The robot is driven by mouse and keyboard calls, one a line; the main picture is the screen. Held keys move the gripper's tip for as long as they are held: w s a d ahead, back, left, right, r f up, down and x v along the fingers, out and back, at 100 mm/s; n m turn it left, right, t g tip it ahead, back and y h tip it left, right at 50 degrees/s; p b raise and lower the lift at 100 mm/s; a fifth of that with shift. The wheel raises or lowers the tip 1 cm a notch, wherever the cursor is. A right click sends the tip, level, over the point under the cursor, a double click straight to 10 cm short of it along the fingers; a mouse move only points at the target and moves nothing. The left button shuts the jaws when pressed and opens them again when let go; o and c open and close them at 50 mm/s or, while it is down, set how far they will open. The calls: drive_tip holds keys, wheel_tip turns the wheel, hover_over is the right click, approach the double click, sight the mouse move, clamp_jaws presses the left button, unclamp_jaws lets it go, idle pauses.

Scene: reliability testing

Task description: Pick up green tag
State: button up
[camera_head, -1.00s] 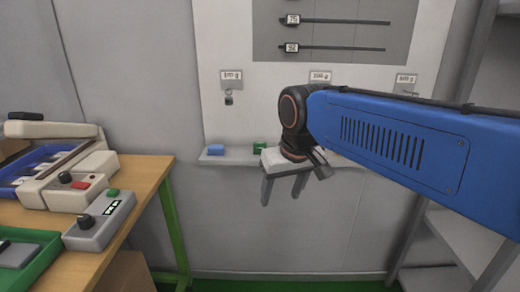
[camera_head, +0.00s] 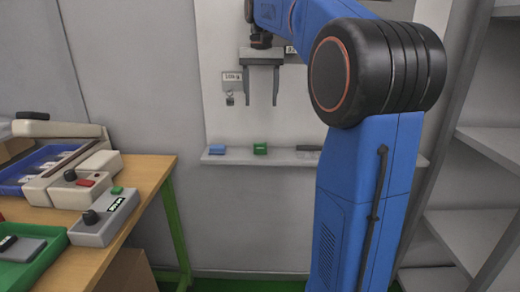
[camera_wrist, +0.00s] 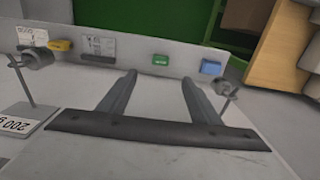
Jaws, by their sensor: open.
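The green tag (camera_head: 260,149) lies on the narrow wall ledge (camera_head: 285,160), with a blue tag (camera_head: 217,150) to its left. My gripper (camera_head: 261,103) is open and empty, fingers pointing down. In the head view it hangs above the green tag, clearly apart from it. In the wrist view the green tag (camera_wrist: 160,60) shows just beyond and between the fingertips of my gripper (camera_wrist: 160,78), with the blue tag (camera_wrist: 211,67) to its right.
A small weight (camera_head: 230,99) hangs on the board under a label, left of the fingers. In the wrist view a yellow tag (camera_wrist: 60,45) and a grey item (camera_wrist: 98,46) lie along the ledge. A workbench (camera_head: 150,172) with devices stands left, shelves (camera_head: 470,230) right.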

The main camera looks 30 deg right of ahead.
hover_over(260, 143)
drive_tip(key=f, duration=1.1)
drive_tip(key=shift+s+d+f, duration=0.15)
drive_tip(key=shift+s+f, duration=0.15)
drive_tip(key=shift+f, duration=0.1)
drive_tip(key=shift+w+a+f, duration=0.1)
drive_tip(key=shift+f, duration=1.25)
drive_tip(key=shift+w+a+f, duration=0.1)
drive_tip(key=shift+f, duration=1.25)
drive_tip(key=c, duration=1.1)
